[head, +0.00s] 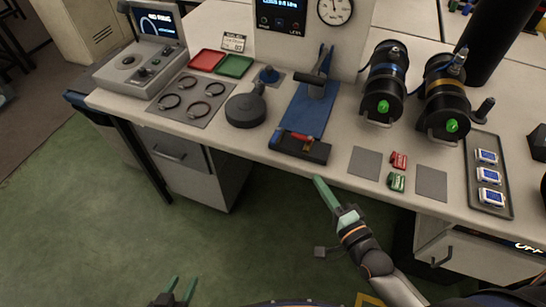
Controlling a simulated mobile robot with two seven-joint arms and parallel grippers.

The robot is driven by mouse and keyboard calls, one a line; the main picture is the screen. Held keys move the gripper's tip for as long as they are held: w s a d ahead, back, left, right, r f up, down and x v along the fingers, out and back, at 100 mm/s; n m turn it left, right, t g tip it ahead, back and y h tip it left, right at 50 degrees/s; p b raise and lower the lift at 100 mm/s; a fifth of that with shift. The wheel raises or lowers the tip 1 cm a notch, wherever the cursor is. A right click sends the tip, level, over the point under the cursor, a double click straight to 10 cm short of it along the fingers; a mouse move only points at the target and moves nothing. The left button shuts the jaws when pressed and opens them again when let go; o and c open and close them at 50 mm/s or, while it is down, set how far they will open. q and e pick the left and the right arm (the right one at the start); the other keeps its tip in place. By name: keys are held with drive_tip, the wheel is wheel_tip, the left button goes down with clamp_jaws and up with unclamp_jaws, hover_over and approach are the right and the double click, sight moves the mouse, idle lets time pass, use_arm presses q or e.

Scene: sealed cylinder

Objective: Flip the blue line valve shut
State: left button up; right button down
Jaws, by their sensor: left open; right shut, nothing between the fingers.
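Two black cylinders stand at the back right of the bench, one with a blue band (384,70) and one with an orange band (444,82). Each has a green round knob on its front. A dark fixture with an upright blue lever-like part (325,60) stands at the far end of a blue board. I cannot tell for sure which part is the blue line valve, nor its position. My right gripper (318,182) is shut and empty, just off the bench's front edge. My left gripper (172,291) is open and empty, low over the floor at the bottom.
The bench (340,165) holds a dark round pan-like object (245,109), a grey plate with several rings (190,115), red (206,60) and green (235,66) trays, and a tray with blue-screened devices (503,196). A gauge panel stands behind. Small red and green blocks lie near the front.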

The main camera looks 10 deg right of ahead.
use_arm(q)
drive_tip(key=shift+s+a+f, duration=0.15)
drive_tip(key=shift+s+a, duration=0.15)
drive_tip(key=shift+a, duration=0.1)
use_arm(e)
drive_tip(key=shift+w+a+r+m+t, duration=0.15)
drive_tip(key=shift+r+m+t, duration=0.15)
drive_tip(key=shift+r+m, duration=0.4)
drive_tip(key=shift+f, duration=0.2)
approach(279, 136)
drive_tip(key=w, duration=0.1)
drive_tip(key=w+d, duration=0.2)
drive_tip(key=w, duration=0.1)
drive_tip(key=shift+f, duration=0.1)
drive_tip(key=shift+w+a, duration=0.25)
drive_tip(key=shift+a, duration=0.25)
drive_tip(key=shift+w+a, duration=0.25)
drive_tip(key=shift+a, duration=0.25)
use_arm(q)
drive_tip(key=shift+r, duration=0.25)
use_arm(e)
drive_tip(key=shift+w+a, duration=0.35)
drive_tip(key=shift+a, duration=0.2)
use_arm(q)
drive_tip(key=shift+w+a, duration=0.1)
drive_tip(key=shift+a, duration=0.05)
